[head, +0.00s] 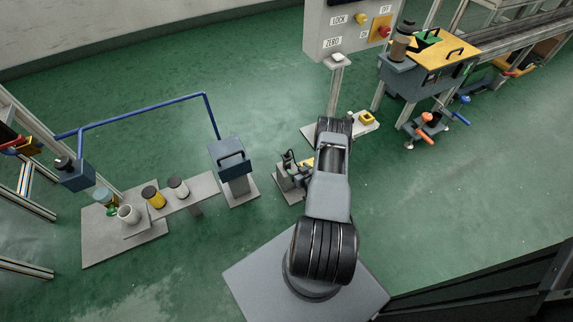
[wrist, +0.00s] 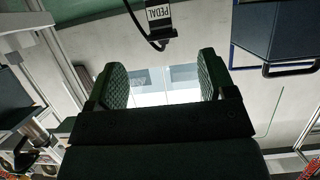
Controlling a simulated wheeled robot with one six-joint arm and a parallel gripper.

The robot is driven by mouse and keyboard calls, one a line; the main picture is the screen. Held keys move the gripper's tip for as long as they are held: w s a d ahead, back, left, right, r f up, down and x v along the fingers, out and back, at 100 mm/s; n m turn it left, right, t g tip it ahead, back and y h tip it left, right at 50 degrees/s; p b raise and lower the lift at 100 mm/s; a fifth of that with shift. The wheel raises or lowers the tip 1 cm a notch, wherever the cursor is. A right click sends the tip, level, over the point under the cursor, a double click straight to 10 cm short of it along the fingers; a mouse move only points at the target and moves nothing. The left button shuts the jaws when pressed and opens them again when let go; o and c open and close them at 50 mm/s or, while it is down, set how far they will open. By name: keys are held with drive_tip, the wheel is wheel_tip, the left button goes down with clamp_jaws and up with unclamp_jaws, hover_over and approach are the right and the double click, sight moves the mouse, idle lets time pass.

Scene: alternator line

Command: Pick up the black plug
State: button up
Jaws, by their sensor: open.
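No part in view can be made out for certain as the black plug. In the wrist view, a black cable (wrist: 146,38) curls beside a dark piece with a white PEDAL label (wrist: 155,17), at the top centre beyond the fingertips. Whether this is the plug, I cannot tell. My gripper (wrist: 162,80) is open in the wrist view, with its two ridged fingers wide apart and nothing between them. The labelled piece and cable are apart from the fingers. In the head view my arm covers the middle, and I cannot make out the gripper's fingers there.
A dark blue box with a handle (wrist: 278,30) is at the wrist view's upper right. A LOCK/ZERO panel (head: 345,25) stands behind. Green floor is open at right.

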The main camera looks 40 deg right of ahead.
sight(288, 161)
drive_tip(key=b+x, duration=0.1)
drive_tip(key=x, duration=0.5)
drive_tip(key=shift+w+f+b, duration=0.1)
drive_tip(key=shift+w+b, duration=0.1)
drive_tip(key=shift+b, duration=0.2)
drive_tip(key=b+x, duration=0.2)
drive_tip(key=x, duration=0.1)
drive_tip(key=shift+w+f, duration=0.3)
drive_tip(key=shift+w, duration=0.05)
drive_tip(key=shift+w+d+f, duration=0.15)
drive_tip(key=shift+w, duration=0.55)
drive_tip(key=c, duration=1)
drive_tip(key=shift+c, duration=0.2)
drive_tip(key=shift+r, duration=0.2)
